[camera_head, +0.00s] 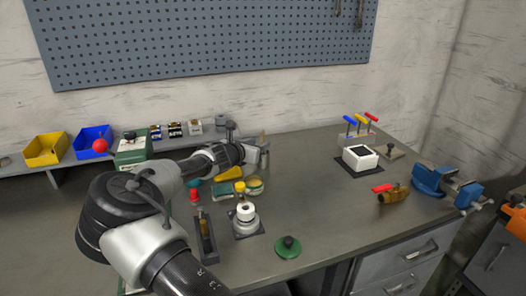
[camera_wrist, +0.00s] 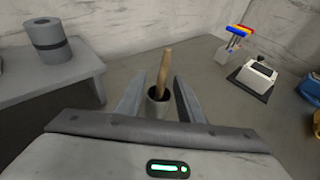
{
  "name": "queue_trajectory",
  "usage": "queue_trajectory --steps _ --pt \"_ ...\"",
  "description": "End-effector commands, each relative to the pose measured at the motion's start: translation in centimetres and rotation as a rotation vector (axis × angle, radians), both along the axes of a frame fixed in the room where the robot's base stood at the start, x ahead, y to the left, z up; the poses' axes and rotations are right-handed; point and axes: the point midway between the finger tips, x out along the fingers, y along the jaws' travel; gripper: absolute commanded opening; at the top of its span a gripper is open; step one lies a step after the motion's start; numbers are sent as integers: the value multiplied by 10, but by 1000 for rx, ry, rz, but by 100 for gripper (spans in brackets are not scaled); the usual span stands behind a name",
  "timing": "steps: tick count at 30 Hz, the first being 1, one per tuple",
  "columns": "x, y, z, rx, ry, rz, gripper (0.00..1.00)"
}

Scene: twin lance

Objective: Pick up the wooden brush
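The wooden brush (camera_wrist: 165,66) shows in the wrist view as a light brown handle, standing nearly upright and tilted a little. Its lower end is hidden inside a small grey cup (camera_wrist: 157,106). My gripper (camera_wrist: 162,84) is open, with one finger on each side of the brush and cup and a visible gap to the handle. I cannot tell the exact depth between the fingers and the handle. In the head view my gripper (camera_head: 262,153) is over the back middle of the bench, and the brush is mostly hidden there.
A white box (camera_head: 360,158), colored-handle tools (camera_head: 360,124), a brass valve (camera_head: 394,194) and a blue vise (camera_head: 445,184) stand to the right.

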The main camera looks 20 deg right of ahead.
Motion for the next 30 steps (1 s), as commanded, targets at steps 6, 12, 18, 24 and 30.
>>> queue_trajectory --steps 6,12,18,24,30 --pt "17 -23 -15 2 -1 -1 35" --pt "21 -26 -16 1 1 0 35" --pt "21 -26 -16 1 0 0 20" --pt "20 -26 -16 0 0 -1 0" --pt "20 -26 -15 0 0 -1 0"
